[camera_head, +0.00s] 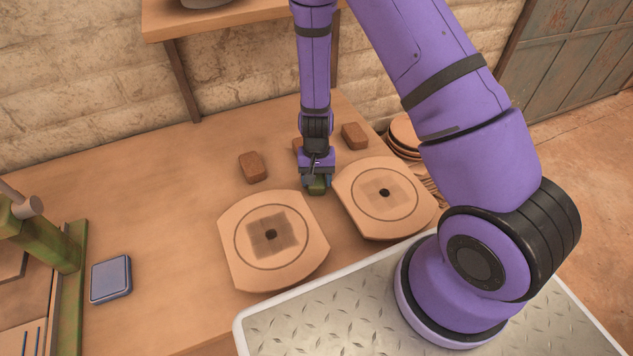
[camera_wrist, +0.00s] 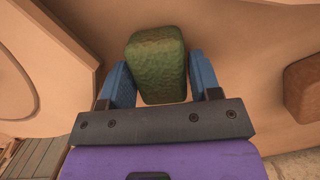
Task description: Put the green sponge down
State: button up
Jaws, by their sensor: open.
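The green sponge (camera_wrist: 157,66) is a rounded block on the wooden table, between the blue fingers of my gripper (camera_wrist: 160,85) in the wrist view. The fingers are open, with a narrow gap showing on both sides of the sponge. In the head view, my gripper (camera_head: 317,180) points down at the table between and behind two plates, and only a small part of the sponge (camera_head: 316,187) shows beneath it. The sponge's underside is hidden.
A left plate (camera_head: 245,262) and a right plate (camera_head: 411,203), each with a dark hole, lie close by. Brown blocks (camera_head: 252,167) (camera_head: 355,136) lie behind. A blue box (camera_head: 110,279) sits at left beside a green press frame (camera_head: 62,252). The table's back left is clear.

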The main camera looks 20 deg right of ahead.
jog(key=shift+f, duration=0.1)
jog(key=c, duration=0.6)
notch_tip(320, 180, up, 28)
dwell(0.9)
dwell(0.4)
